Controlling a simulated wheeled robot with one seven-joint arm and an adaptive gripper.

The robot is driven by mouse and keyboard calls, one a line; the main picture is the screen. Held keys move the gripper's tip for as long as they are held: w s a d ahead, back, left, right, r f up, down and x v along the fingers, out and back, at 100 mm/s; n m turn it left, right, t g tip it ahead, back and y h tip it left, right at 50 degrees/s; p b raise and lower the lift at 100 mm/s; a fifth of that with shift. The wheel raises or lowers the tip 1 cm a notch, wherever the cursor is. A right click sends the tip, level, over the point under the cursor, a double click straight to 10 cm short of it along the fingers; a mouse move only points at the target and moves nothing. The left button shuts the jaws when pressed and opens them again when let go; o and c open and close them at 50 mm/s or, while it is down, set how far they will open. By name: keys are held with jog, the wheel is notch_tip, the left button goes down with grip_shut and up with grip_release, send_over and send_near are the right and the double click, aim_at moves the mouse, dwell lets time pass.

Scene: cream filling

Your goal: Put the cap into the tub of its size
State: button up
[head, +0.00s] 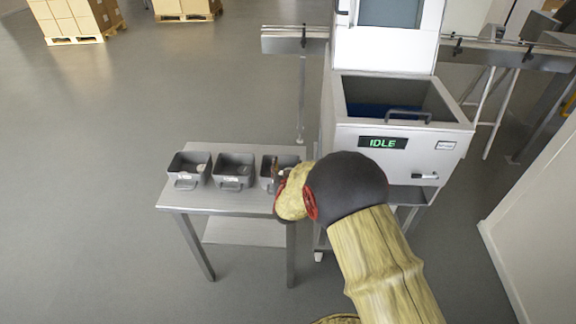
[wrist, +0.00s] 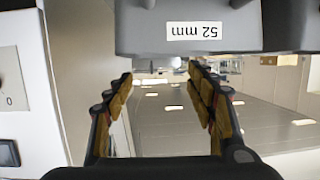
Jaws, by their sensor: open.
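Three grey tubs stand in a row on a small steel table: a left tub (head: 189,181), a middle tub (head: 232,183) and a right tub (head: 265,182). Pale round pieces show faintly inside the left and middle tubs. My gripper (head: 278,172) is at the right tub, partly covering it. In the wrist view my gripper (wrist: 160,75) is open, with nothing visible between its fingers. A tub wall labelled "52 mm" upside down (wrist: 220,44) fills the top of that view, just beyond the fingertips. I cannot make out a separate cap for certain.
A white machine (head: 350,140) reading "IDLE", with an open hopper, stands right of the table (head: 175,201). A rail (head: 290,45) runs behind. Pallets of boxes (head: 75,18) are far left. The floor left of the table is clear.

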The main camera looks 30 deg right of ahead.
jog(key=p+v, duration=0.3)
jog(key=v, duration=0.8)
jog(key=s+a+r+n+g+y, duration=0.1)
jog(key=s+a+r+n+y, duration=0.1)
jog(key=a+r+y, duration=0.4)
jog(key=s+a+r+n+g+y, duration=0.1)
jog(key=s+a+r+n, duration=0.1)
jog(key=a+r, duration=0.6)
jog(key=s+r+n+g, duration=0.1)
jog(key=s+r, duration=0.3)
jog(key=s, duration=0.7)
jog(key=s+a+r+n+g, duration=0.1)
jog(key=s+r+g, duration=0.3)
jog(key=s, duration=0.8)
jog(key=shift+a+y, duration=0.3)
jog(key=shift+w, duration=0.1)
jog(key=shift+c, duration=0.9)
